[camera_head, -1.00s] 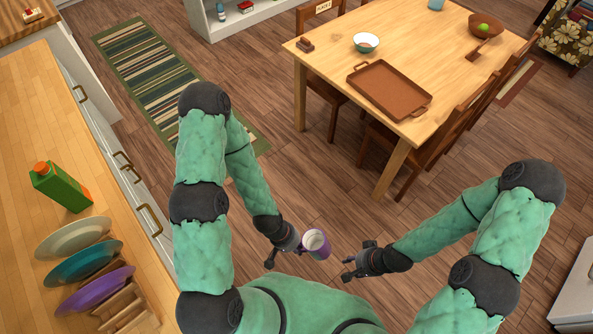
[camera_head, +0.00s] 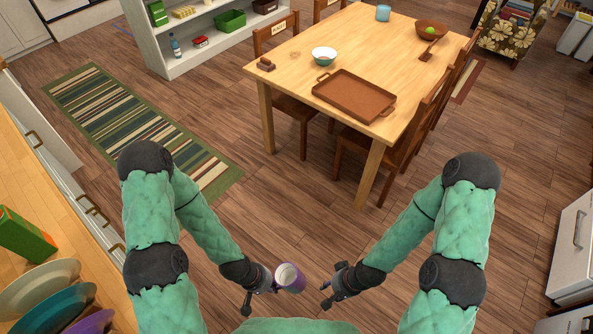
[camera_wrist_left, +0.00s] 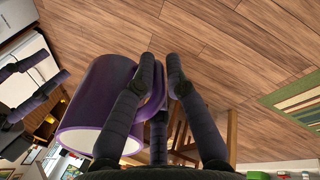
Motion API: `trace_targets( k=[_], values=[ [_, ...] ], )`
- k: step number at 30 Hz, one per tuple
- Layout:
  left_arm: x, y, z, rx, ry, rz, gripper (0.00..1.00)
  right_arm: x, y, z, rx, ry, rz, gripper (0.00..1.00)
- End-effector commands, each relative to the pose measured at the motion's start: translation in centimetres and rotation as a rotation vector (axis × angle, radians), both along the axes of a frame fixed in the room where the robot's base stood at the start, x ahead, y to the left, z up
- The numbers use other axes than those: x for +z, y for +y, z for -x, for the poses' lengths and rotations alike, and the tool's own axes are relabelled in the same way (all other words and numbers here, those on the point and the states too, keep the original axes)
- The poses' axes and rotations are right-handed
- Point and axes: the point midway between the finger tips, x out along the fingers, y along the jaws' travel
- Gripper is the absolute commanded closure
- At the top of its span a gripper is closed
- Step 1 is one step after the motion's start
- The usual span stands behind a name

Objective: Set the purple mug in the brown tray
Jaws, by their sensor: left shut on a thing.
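The purple mug (camera_head: 290,278), pale inside, is held by my left gripper (camera_head: 274,284) over the floor, in front of my body. In the left wrist view the mug (camera_wrist_left: 95,105) lies left of my left gripper's dark fingers (camera_wrist_left: 172,80), which seem closed around its handle side. The exact contact is partly hidden. The brown tray (camera_head: 355,95) lies empty on the wooden table, beyond and to the right of the mug, well away from it. My right gripper (camera_head: 326,293) is empty, its fingers apart, to the right of the mug.
The wooden table (camera_head: 290,90) also bears a white-and-teal bowl (camera_head: 324,56), a blue cup (camera_head: 383,13) and a brown bowl (camera_head: 431,29). Chairs (camera_head: 383,168) stand along its near right side. A counter with plates (camera_head: 45,290) is at left. Floor lies open between me and the table.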

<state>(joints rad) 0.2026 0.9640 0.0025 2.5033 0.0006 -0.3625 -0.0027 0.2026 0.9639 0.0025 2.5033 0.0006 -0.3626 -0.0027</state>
Motion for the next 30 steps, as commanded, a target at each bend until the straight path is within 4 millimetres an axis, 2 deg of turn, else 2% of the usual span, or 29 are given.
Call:
trace_targets(
  k=[6,8,11,14,17,18,21,25,27,30],
  values=[
    [0.0,0.0,-0.5,-0.005,-0.014,0.000,1.00,0.0,0.0,0.0,0.000,-0.001,0.000,0.60],
    [0.0,0.0,-1.4,-0.014,-0.038,0.001,1.00,0.0,0.0,0.0,0.000,-0.001,0.000,0.60],
    [0.0,0.1,-4.1,-0.050,-0.117,0.004,1.00,-0.2,0.0,0.0,0.000,0.000,0.000,0.60],
    [0.2,0.1,-8.5,-0.111,-0.245,0.005,1.00,-0.4,0.0,0.0,0.000,0.000,0.000,0.60],
    [1.3,0.1,-14.2,-0.200,-0.419,-0.001,1.00,-0.7,0.0,0.0,0.000,0.000,0.000,0.60],
    [2.0,0.1,-16.6,-0.241,-0.495,-0.006,1.00,-0.8,0.0,0.0,0.000,0.000,0.000,0.60],
    [4.0,0.1,-21.8,-0.339,-0.671,-0.024,1.00,-1.0,0.0,0.0,0.000,0.000,0.000,0.60],
    [7.0,-0.1,-26.9,-0.454,-0.859,-0.055,1.00,-1.3,0.0,0.0,0.000,0.000,0.000,0.60],
    [8.3,-0.1,-28.8,-0.503,-0.935,-0.071,1.00,-1.4,0.0,0.0,0.000,0.000,0.000,0.60],
    [9.7,-0.2,-30.5,-0.554,-1.009,-0.088,1.00,-1.5,0.0,0.0,0.000,0.000,0.000,0.60]
  ],
)
